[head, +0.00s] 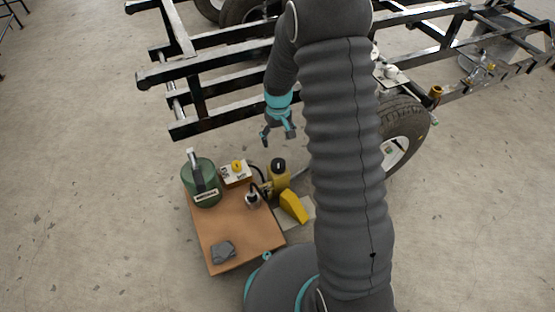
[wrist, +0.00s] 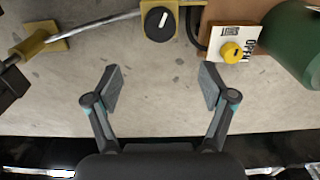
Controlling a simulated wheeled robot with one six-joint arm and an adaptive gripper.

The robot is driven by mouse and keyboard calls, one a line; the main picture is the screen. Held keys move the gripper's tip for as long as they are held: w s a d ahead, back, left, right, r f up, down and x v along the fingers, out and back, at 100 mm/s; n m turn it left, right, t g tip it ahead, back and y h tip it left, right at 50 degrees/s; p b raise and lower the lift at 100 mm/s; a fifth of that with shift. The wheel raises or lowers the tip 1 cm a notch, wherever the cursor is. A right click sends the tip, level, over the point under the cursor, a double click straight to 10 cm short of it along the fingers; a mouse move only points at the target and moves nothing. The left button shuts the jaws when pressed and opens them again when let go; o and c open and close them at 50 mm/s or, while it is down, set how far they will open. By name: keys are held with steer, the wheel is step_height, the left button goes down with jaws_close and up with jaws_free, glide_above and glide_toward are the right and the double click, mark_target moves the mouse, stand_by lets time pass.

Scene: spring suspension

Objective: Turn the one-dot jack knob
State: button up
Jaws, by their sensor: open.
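A black round knob with a white pointer line tops a yellow post-like body, the likely jack (head: 279,182). The knob (head: 278,165) also shows near the top middle of the wrist view (wrist: 158,20). A yellow knob (head: 237,166) sits on a white plate marked OPEN and SHUT (wrist: 220,33), left of the black knob in the head view. I cannot make out a single dot on either knob. My gripper (head: 278,140) is open and empty, and its spread fingers show in the wrist view (wrist: 162,80). It is apart from both knobs.
A brown board (head: 240,240) holds a green canister (head: 207,172) and a grey lump (head: 223,252). A yellow wedge (head: 293,205) lies beside it. A black metal frame (head: 195,90) and a wheel (head: 400,135) stand behind and right. Floor at left is clear.

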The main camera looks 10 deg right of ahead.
mark_target(278, 163)
step_height(278, 163, down, 14)
steer(key=n+b, duration=0.2)
steer(key=n, duration=0.4)
steer(key=shift+s, duration=0.1)
stand_by(0.4)
steer(key=c, duration=1.2)
